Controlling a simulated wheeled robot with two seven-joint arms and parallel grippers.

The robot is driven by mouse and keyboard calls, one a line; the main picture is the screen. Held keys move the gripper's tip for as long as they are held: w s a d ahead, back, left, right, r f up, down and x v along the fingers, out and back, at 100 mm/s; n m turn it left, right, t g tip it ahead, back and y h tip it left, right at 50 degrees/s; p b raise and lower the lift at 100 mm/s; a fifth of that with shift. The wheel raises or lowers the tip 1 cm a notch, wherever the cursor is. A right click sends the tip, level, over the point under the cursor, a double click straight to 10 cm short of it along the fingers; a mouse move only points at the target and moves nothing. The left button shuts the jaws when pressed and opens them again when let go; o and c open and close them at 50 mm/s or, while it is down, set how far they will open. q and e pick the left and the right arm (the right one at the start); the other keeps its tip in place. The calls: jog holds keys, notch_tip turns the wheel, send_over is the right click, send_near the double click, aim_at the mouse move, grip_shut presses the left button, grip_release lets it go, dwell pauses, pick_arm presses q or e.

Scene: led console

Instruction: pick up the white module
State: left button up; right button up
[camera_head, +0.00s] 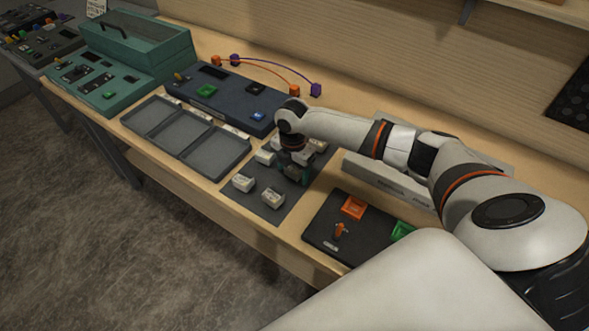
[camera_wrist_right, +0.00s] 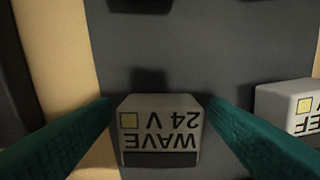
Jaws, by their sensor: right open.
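Several small white modules lie on a dark grey mat (camera_head: 243,204) on the bench; two are at its front, a left one (camera_head: 243,183) and a right one (camera_head: 272,198). Others stand farther back, partly behind my right gripper (camera_head: 294,175), which points down over the mat. In the right wrist view, a white module marked "WAVE 24 V" with a yellow square (camera_wrist_right: 160,135) lies between the two teal fingers of my open gripper (camera_wrist_right: 160,104). My left gripper is not in view.
Another white module (camera_wrist_right: 290,106) lies to the right in the wrist view. A grey three-part tray (camera_head: 187,137) is left of the mat, a dark blue console (camera_head: 225,98) behind it. A black panel (camera_head: 322,232) with orange and green parts is right.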

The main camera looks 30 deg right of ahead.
jog(key=c, duration=1.1)
jog(key=shift+r, duration=0.15)
